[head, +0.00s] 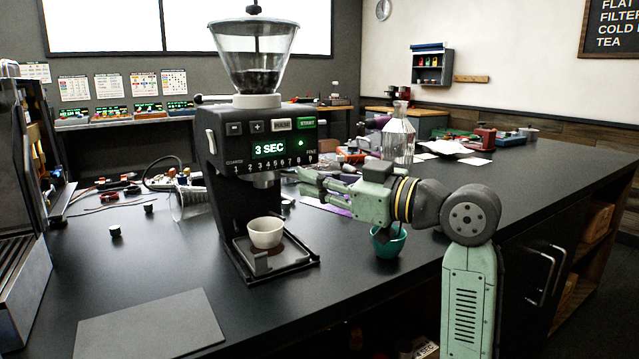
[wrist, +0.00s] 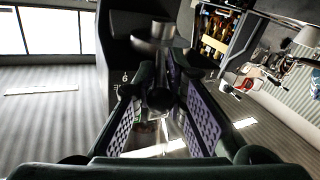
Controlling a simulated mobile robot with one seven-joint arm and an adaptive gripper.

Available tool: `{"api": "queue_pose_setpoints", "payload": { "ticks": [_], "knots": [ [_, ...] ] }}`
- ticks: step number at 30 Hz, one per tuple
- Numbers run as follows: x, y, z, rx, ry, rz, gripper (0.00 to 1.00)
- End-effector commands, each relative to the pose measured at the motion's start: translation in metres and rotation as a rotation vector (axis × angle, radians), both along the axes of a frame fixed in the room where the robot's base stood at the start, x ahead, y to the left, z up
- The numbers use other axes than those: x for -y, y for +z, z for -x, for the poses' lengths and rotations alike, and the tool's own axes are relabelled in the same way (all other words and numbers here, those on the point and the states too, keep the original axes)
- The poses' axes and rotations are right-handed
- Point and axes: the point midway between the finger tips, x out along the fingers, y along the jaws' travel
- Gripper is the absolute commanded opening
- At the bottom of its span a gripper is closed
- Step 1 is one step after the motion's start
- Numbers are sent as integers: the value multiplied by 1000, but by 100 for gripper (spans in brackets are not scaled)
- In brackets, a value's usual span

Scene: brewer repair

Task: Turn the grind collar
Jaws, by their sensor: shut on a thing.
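The dark coffee grinder (head: 228,165) stands on the counter, its display reading "3 SEC", with a numbered scale from COARSE to FINE below it. The grind collar (head: 264,180) is the round metal part under the scale; it also shows in the wrist view (wrist: 152,42). A dark handle with a rounded end (wrist: 160,98) sticks out from it towards me. My gripper (head: 300,177) reaches in from the right at collar height. Its purple-padded fingers are shut on the handle, one on each side. The scale pointer is too small to read.
A white cup (head: 265,232) stands on the grinder's drip tray (head: 292,264) below the collar. A teal cup (head: 388,241) is under my forearm. A glass bottle (head: 399,138) stands behind my arm. The front left counter holds a flat grey mat (head: 150,325).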

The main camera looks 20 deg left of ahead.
Motion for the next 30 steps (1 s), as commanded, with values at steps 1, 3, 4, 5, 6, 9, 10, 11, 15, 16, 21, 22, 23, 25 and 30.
{"api": "queue_pose_setpoints", "payload": {
  "ticks": [1,3,4,5,6,9,10,11,15,16,21,22,23,25,30],
  "knots": [
    [1,-1,2,1,-5,-1,0],
    [1,0,2,0,-5,-1,0],
    [1,0,2,0,-4,-1,0],
    [1,0,2,0,-4,0,0],
    [1,0,2,0,-4,0,0],
    [1,0,1,0,-4,0,17],
    [1,0,1,0,-4,0,19],
    [1,0,1,0,-4,0,21],
    [0,0,1,0,-4,0,29],
    [0,0,1,0,-4,0,29],
    [0,0,1,0,-4,0,29],
    [0,0,1,0,-4,0,29],
    [0,0,1,0,-4,0,29],
    [3,0,2,0,-5,0,29],
    [25,0,6,1,-8,-1,29]
  ]
}}
